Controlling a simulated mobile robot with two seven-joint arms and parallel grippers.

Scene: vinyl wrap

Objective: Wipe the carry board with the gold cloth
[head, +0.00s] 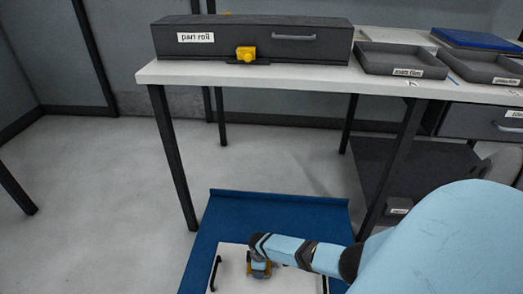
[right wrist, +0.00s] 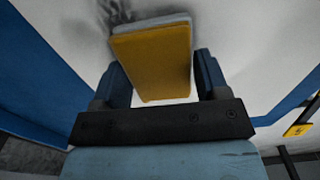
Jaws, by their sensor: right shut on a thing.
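The carry board (head: 231,262) is a white panel with a dark handle at its left edge, low in the head view. Its white surface fills much of the right wrist view (right wrist: 240,50), with a dark smudge (right wrist: 105,15) at the top. My right gripper (head: 261,270) is over the board. In the right wrist view my right gripper (right wrist: 160,80) is shut on the gold cloth (right wrist: 152,62), a thick gold pad with a pale far edge. The pad is at or close to the board; contact is unclear. My left gripper is not in view.
The board lies in a blue tray (head: 280,205) with a raised back edge. Open floor (head: 100,190) lies to the left.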

